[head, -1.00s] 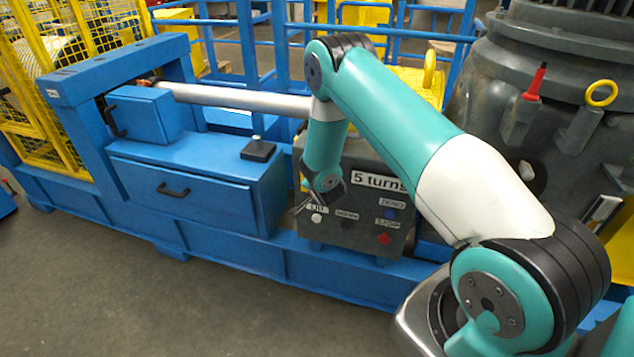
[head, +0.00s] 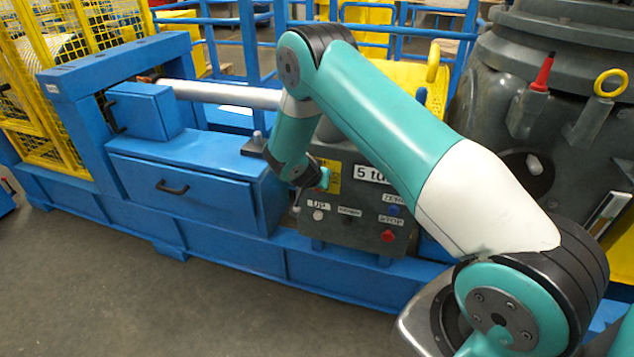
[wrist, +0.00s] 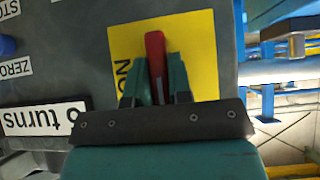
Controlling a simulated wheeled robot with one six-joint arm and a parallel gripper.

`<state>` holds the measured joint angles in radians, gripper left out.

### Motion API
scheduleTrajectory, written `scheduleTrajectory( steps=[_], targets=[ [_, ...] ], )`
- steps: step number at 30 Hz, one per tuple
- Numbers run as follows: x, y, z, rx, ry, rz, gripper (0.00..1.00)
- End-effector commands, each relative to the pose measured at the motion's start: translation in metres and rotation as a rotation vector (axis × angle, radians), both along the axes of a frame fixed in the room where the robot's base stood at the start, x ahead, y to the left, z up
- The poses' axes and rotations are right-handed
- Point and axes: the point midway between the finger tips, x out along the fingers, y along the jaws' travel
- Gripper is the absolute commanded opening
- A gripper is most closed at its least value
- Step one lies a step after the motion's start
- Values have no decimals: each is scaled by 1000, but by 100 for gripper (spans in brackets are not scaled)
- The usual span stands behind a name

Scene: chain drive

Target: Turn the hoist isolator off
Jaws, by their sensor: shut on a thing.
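The hoist isolator has a red handle (wrist: 155,47) on a yellow plate (wrist: 196,42) in the wrist view. The letters "ON" show sideways on the plate, left of the handle. My gripper (wrist: 157,88) is shut on the red handle, with a finger on each side of it. The handle points up in the wrist picture, away from the gripper's body. In the head view part of the yellow plate (head: 333,178) shows beside my wrist, but the handle is hidden there.
The grey control box (head: 352,222) carries the "5 turns" label (wrist: 42,118), a white UP button (head: 318,215), a blue ZERO button (head: 393,210) and a red STOP button (head: 388,237). A blue cabinet (head: 185,190) stands to the left.

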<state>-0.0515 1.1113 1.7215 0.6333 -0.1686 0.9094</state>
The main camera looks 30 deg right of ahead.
Motion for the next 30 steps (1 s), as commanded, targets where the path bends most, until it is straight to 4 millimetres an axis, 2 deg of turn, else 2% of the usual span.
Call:
scheduleTrajectory(
  steps=[12, 13, 15, 16, 25, 30],
  targets=[
    [-2, 0, -3, -2, 14, 0, 0],
    [-2, 0, -3, -2, 14, 0, 26],
    [-2, 0, -3, -2, 13, 0, 42],
    [-2, 0, -3, -2, 13, 0, 45],
    [-2, 1, 0, -3, 7, 1, 45],
    [-10, 14, 15, -3, 7, 4, 45]
  ],
)
